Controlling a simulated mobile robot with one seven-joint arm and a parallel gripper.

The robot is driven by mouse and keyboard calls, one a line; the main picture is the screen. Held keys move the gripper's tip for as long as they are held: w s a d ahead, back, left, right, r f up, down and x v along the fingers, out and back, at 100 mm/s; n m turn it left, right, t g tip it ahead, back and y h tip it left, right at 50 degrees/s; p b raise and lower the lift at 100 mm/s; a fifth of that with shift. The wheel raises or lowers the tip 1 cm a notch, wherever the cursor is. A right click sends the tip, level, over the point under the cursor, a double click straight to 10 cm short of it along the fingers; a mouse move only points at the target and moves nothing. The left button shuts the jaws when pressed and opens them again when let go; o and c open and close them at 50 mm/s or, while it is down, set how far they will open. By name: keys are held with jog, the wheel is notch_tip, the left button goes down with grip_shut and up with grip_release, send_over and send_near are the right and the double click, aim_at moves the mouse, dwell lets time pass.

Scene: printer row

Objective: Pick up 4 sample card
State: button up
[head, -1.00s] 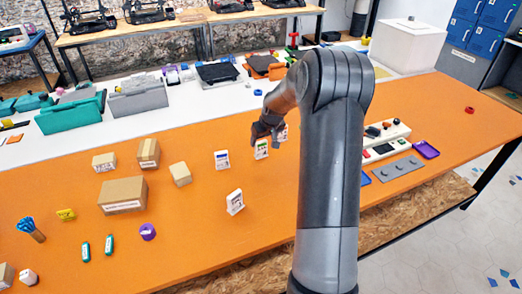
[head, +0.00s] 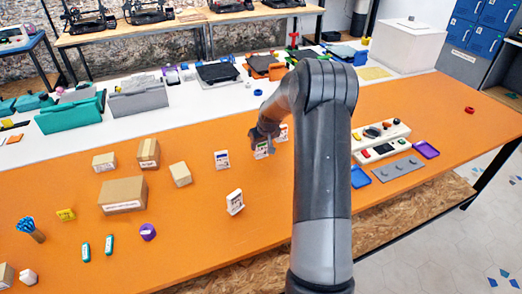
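Several small white sample cards stand upright on the orange table. One card (head: 222,160) is left of my gripper and another card (head: 235,202) is nearer the front. A card with a green mark (head: 262,152) is right under my gripper (head: 262,141), its top partly covered. Another card (head: 283,131) stands just behind and to the right, partly hidden by my arm. My gripper points down at the top of the green-marked card. Its fingers are small and dark, and I cannot tell whether they touch or grip the card.
Cardboard boxes (head: 122,195), a purple roll (head: 148,232) and teal bottles (head: 109,245) lie to the left. A cream tray (head: 394,134), a grey plate (head: 397,168) and a purple dish (head: 426,149) are right of my arm. The table's far right is mostly clear.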

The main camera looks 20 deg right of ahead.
jog(key=c, duration=0.5)
